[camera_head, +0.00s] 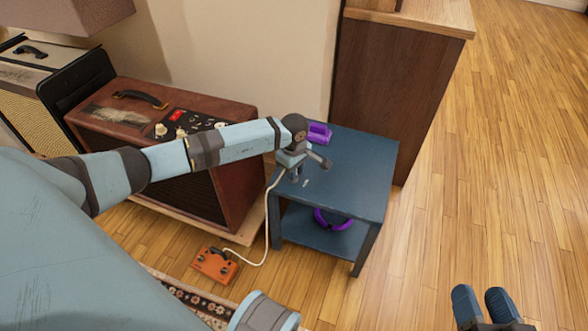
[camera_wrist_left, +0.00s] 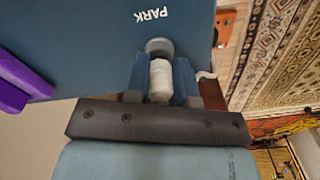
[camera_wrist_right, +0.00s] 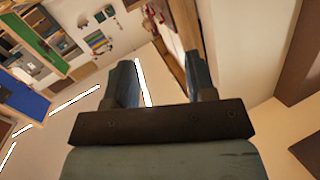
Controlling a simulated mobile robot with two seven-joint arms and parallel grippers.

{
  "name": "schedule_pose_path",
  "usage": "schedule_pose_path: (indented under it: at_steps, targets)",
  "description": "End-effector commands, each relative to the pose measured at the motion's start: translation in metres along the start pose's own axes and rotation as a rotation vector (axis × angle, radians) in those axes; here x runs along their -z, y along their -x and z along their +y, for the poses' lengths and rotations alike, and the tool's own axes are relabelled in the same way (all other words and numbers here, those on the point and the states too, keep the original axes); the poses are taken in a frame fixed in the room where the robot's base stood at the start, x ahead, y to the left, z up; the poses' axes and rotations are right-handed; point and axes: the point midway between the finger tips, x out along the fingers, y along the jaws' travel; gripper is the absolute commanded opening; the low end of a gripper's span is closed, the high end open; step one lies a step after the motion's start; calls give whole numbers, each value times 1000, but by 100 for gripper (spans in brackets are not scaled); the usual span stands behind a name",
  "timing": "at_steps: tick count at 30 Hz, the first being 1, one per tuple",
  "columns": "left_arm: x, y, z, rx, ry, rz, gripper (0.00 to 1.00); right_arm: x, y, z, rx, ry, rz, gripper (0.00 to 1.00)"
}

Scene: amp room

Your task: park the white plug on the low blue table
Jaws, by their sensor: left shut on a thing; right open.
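The low blue table (camera_head: 355,172) stands in the middle of the head view, with a lower shelf. Its top also fills much of the left wrist view (camera_wrist_left: 85,45), with the white word PARK on it. My left gripper (camera_head: 296,174) is at the table's near left edge. It is shut on the white plug (camera_wrist_left: 160,82), which shows between the fingers in the left wrist view (camera_wrist_left: 160,88). A grey round spot lies just beyond the plug. I cannot tell whether the plug touches the table. My right gripper (camera_head: 483,303) is open and empty over the floor at lower right.
A white cable (camera_head: 268,225) runs from the left gripper to an orange pedal (camera_head: 214,265) on the floor. A purple object (camera_head: 319,133) lies on the tabletop's back left; a purple ring (camera_head: 333,222) is on the shelf. A brown amp (camera_head: 233,190) stands left. Floor at right is clear.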

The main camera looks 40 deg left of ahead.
Motion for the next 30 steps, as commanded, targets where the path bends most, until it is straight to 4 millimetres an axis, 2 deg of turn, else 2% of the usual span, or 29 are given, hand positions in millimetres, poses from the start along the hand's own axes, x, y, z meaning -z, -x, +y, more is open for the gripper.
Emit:
schedule_pose_path:
  at_steps: [8,9,12,25,26,28,30]
  targets:
    - [0,-4,0,-1,0,0,0,-1,0,0,1,1,4,50]
    - [0,-4,0,-1,0,0,30,-1,0,0,1,1,4,50]
    - [0,-4,0,-1,0,0,53,-1,0,0,1,1,3,50]
    - [0,-4,0,0,0,0,53,0,0,2,-7,27,11,50]
    - [0,-4,0,0,0,0,53,2,-1,3,-9,42,17,50]
    - [0,-4,0,0,0,0,53,22,-7,9,-3,143,69,50]
    - [1,21,1,-4,-1,2,53,26,-4,4,-3,100,48,50]
